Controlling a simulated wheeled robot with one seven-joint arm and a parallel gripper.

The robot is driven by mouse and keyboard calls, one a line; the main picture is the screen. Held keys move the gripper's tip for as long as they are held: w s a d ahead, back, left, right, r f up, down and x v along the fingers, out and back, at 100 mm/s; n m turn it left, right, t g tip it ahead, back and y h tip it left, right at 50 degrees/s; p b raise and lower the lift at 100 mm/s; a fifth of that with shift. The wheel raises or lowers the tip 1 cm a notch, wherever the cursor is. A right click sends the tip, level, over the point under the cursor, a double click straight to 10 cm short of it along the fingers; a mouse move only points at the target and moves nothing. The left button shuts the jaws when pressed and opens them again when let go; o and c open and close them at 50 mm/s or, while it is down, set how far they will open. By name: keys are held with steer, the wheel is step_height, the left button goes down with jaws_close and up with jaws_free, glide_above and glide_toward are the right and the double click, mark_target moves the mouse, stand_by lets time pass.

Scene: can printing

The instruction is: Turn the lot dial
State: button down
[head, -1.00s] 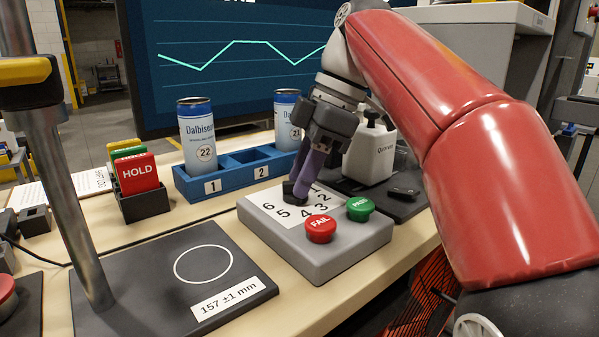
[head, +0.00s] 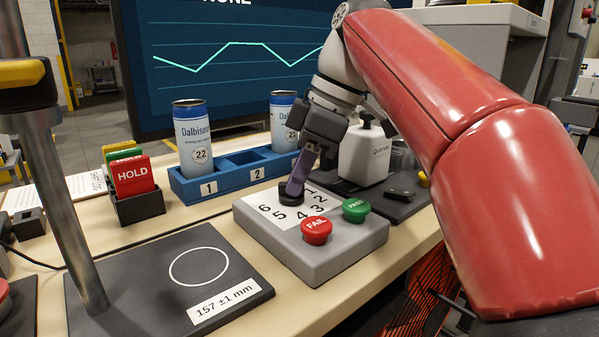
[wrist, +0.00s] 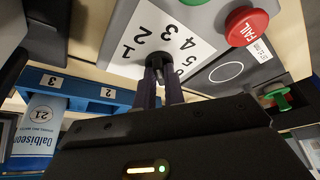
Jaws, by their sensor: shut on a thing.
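The lot dial (head: 290,198) is a small black knob on the white numbered plate (head: 264,218) of a grey control box (head: 318,264). The numbers 1 to 6 ring the knob. My gripper (head: 295,188) points down from above, its purple fingers shut on the knob. In the wrist view the fingers (wrist: 160,78) close around the knob (wrist: 157,62), with the numbers beyond it. The fingers partly cover the knob, and its pointing direction cannot be made out.
A red FAIL button (head: 316,232) and a green PASS button (head: 355,210) stand on the same box, near my fingers. A blue rack (head: 212,186) with cans is behind left. A white bottle (head: 364,156) stands behind right. A black gauge pad (head: 150,290) lies front left.

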steer(key=m, duration=0.1)
steer(key=m+t, duration=0.1)
steer(key=m, duration=0.1)
steer(key=m+t+h, duration=0.1)
steer(key=m, duration=0.1)
steer(key=shift+s+a, duration=0.2)
steer(key=shift+s, duration=0.1)
steer(key=m+h, duration=0.1)
steer(key=m, duration=0.2)
steer(key=m+t, duration=0.1)
steer(key=m, duration=0.2)
steer(key=shift+s+a+m+h, duration=0.15)
steer(key=shift+a+m+h, duration=0.05)
steer(key=shift+m+h, duration=0.2)
steer(key=m, duration=0.1)
steer(key=m+h, duration=0.1)
steer(key=m, duration=0.2)
steer(key=shift+a+m+t+h, duration=0.25)
steer(key=shift+m+t+h, duration=0.05)
steer(key=shift+t+h, duration=0.1)
steer(key=m+h, duration=0.1)
steer(key=m, duration=0.3)
steer(key=shift+a+m+h, duration=0.2)
steer(key=shift+m+h, duration=0.1)
steer(key=shift+h, duration=0.1)
steer(key=c, duration=1.5)
jaws_free()
